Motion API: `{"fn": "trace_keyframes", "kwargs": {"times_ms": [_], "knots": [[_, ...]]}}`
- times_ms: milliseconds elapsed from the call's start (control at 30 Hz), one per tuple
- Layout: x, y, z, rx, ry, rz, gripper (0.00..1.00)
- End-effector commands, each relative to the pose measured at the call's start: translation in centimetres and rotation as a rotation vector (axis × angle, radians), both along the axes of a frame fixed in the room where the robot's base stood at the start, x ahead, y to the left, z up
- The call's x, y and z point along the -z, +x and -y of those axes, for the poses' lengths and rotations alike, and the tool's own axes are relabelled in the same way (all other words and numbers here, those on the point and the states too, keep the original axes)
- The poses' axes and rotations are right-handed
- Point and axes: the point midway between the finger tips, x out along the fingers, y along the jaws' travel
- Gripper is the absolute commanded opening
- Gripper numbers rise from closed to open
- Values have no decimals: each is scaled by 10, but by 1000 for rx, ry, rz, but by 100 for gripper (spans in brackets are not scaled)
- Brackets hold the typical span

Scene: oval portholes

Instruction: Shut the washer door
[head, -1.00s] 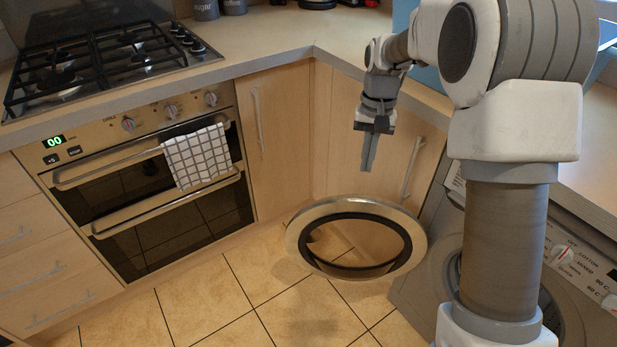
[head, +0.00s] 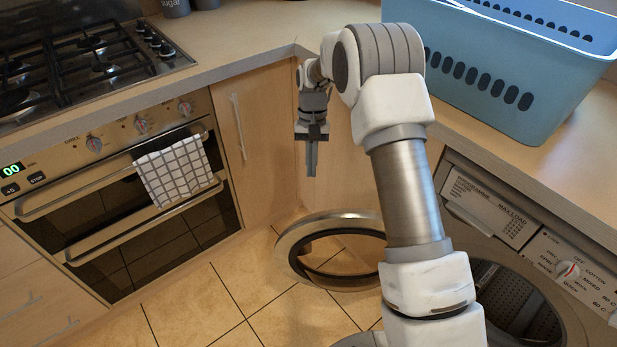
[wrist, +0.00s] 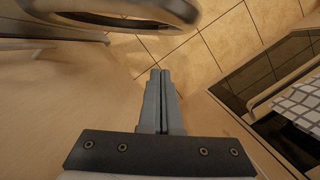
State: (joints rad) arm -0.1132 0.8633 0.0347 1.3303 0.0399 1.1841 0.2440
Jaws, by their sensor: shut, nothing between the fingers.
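The washer (head: 497,212) stands at the right under the counter, partly hidden behind my arm. Its round door (head: 294,240), a silver ring with a dark inner rim and clear glass, hangs wide open, swung out to the left of the drum opening (head: 517,300). My arm covers the door's right side. In the wrist view part of the door ring (wrist: 165,22) shows at the top. My gripper (head: 310,172) is shut and empty, pointing down, above and behind the door near the corner cupboards. It is apart from the door; its closed fingers also show in the wrist view (wrist: 160,75).
An oven (head: 130,190) with a checked towel (head: 173,168) on its handle stands at the left, below a gas hob (head: 85,70). A blue basket (head: 500,65) sits on the right counter. Cupboards close in the corner behind my gripper. The tiled floor in front is clear.

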Motion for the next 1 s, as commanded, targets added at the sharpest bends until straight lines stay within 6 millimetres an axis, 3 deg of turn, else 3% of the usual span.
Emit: {"fn": "trace_keyframes", "kwargs": {"times_ms": [400, 700, 1000], "knots": [[88, -24, -3, -1, 0, -3, 0], [82, -54, -7, -1, 0, -1, 0], [81, -61, -8, -1, 0, -1, 0]]}}
